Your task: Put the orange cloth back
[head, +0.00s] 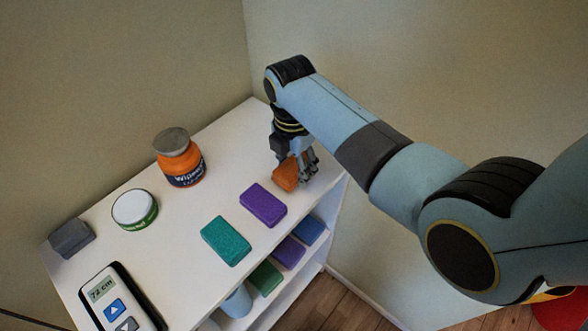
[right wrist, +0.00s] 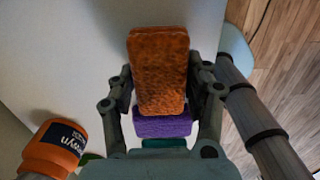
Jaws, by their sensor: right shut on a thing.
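The orange cloth (head: 286,175) is a folded, brick-shaped piece at the right end of the white shelf unit's top. My right gripper (head: 299,176) is shut on it from above, with fingers on both sides. In the right wrist view the cloth (right wrist: 158,70) fills the space between the fingers of the gripper (right wrist: 160,85). I cannot tell whether the cloth touches the shelf top or is just above it. A purple cloth (head: 263,205) and a teal cloth (head: 226,241) lie on the top in a row with it. My left gripper is not in view.
The white top (head: 215,205) also bears an orange bottle (head: 184,165), a white-lidded jar (head: 134,209), a grey block (head: 71,238) and a handset reading 72 cm (head: 113,302). Green (head: 265,278), purple (head: 289,252) and blue (head: 308,230) cloths lie on the shelf below. Walls stand close behind.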

